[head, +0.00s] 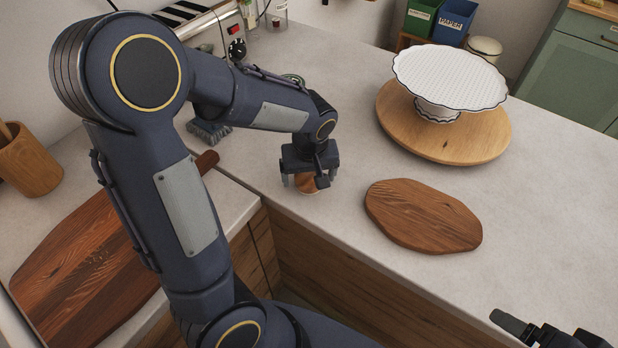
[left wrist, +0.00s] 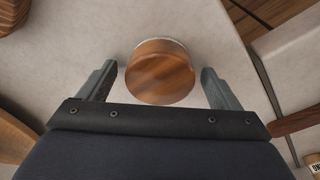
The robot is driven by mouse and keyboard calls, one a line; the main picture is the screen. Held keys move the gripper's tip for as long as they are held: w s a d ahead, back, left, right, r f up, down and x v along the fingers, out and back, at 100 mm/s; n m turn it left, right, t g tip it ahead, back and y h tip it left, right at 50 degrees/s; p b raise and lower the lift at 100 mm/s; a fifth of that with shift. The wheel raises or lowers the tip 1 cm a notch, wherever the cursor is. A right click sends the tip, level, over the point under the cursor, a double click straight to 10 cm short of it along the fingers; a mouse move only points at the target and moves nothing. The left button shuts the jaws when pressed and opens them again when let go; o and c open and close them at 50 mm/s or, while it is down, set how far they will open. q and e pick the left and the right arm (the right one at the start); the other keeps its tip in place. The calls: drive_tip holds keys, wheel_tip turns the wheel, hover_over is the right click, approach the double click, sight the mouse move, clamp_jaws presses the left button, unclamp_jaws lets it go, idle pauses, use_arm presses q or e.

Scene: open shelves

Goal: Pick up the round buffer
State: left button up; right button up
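The round buffer (head: 308,186) is a small, round wooden piece with a pale rim at its base, on the light counter near its front edge. My left gripper (head: 304,180) is over it, pointing down, and hides part of it. In the left wrist view the buffer (left wrist: 160,78) lies between the two spread fingers of my left gripper (left wrist: 159,72), with a gap on each side, so the gripper is open and holds nothing. My right gripper (head: 540,330) is partly in view at the bottom right, away from the buffer; its opening is unclear.
A small wooden board (head: 422,215) lies right of the buffer. Behind it, a white cake stand (head: 450,75) stands on a round wooden board (head: 480,140). A grey brush (head: 208,130) and a long dark board (head: 85,275) are to the left. Counter between buffer and small board is clear.

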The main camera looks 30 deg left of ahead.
sight(309, 174)
use_arm(q)
drive_tip(key=c, duration=1)
drive_tip(key=shift+r, duration=0.2)
drive_tip(key=shift+w+r, duration=0.1)
drive_tip(key=shift+r, duration=0.2)
wheel_tip(309, 174, up, 2)
drive_tip(key=shift+r, duration=0.1)
drive_tip(key=s+d+r+b, duration=0.1)
drive_tip(key=s+d+r, duration=0.5)
drive_tip(key=s+r, duration=0.4)
drive_tip(key=s, duration=0.2)
drive_tip(key=shift+s, duration=0.4)
